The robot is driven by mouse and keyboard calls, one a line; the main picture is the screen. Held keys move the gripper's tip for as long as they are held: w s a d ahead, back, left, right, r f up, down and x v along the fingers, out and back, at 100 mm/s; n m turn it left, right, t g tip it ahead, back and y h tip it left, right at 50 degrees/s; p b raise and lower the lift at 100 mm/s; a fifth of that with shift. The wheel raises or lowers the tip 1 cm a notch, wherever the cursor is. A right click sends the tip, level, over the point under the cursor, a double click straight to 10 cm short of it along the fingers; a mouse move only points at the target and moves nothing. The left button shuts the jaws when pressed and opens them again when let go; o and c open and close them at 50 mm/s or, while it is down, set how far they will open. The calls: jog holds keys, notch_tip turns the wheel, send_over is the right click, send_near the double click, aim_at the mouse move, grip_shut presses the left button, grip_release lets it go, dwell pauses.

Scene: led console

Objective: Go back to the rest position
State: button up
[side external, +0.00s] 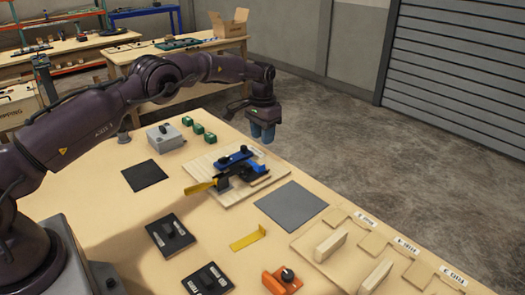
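My gripper (263,134) hangs from my dark arm near the table's far right edge, with its blue fingers pointing down. It is beyond the wooden board (205,163) that carries a blue and black fixture (238,160) with a yellow handle. I see nothing hanging below the fingers. The fingers are small and close together in this view, so I cannot tell whether they are open or shut. A rest position is not marked in the picture.
Green blocks (198,128) and a grey switch box (165,136) stand at the table's far side. A dark grey pad (291,206), black switch modules (171,234), a yellow bracket (248,238), an orange device (282,280) and wooden holders (331,246) lie nearer.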

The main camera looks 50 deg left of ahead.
jog(key=s+d+r+n+t, duration=0.1)
jog(key=s+d+r, duration=0.2)
jog(key=s+r, duration=0.6)
jog(key=s+d+r, duration=0.3)
jog(key=s+r, duration=0.5)
jog(key=s, duration=0.3)
jog(key=s+d+r+t, duration=0.2)
jog(key=s, duration=0.7)
jog(key=s+d+r+m+t, duration=0.1)
jog(key=s+d+r+t, duration=0.1)
jog(key=s, duration=0.7)
jog(key=shift+d+r+t, duration=0.3)
jog(key=shift+d+r, duration=0.1)
jog(key=shift+r, duration=0.4)
